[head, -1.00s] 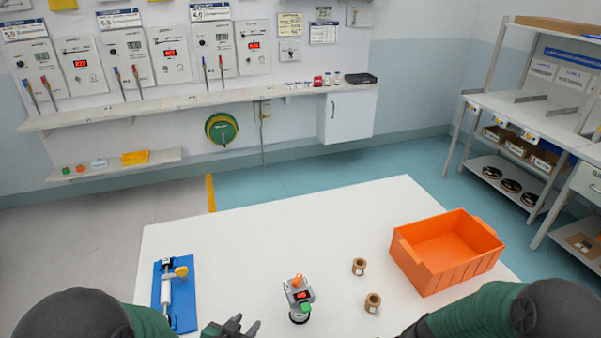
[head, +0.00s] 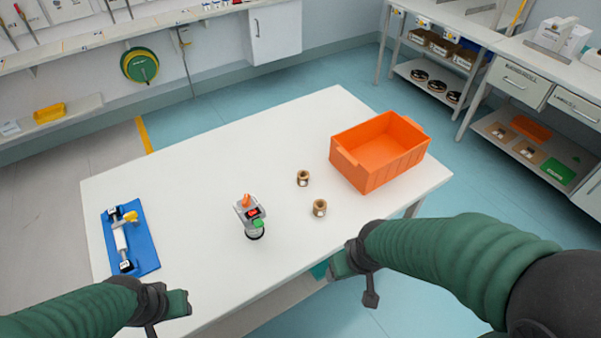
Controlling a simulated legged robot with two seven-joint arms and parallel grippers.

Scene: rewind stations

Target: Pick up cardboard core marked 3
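Two small brown cardboard cores stand on the white table (head: 250,140) in the head view. One core (head: 303,178) is farther back, and the other core (head: 320,208) is nearer the front edge. Both are left of the orange bin. Their markings are too small to read, so I cannot tell which is marked 3. My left gripper (head: 165,306) is at the table's front left, away from both cores. My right gripper (head: 358,278) is beyond the front edge, below and right of the nearer core. The fingers of both are unclear, and neither touches a core.
An orange bin (head: 382,172) stands at the table's right end. A blue board with a clamp-like fixture (head: 145,258) lies at the left. The table's back middle is clear. Shelves (head: 455,62) stand behind right.

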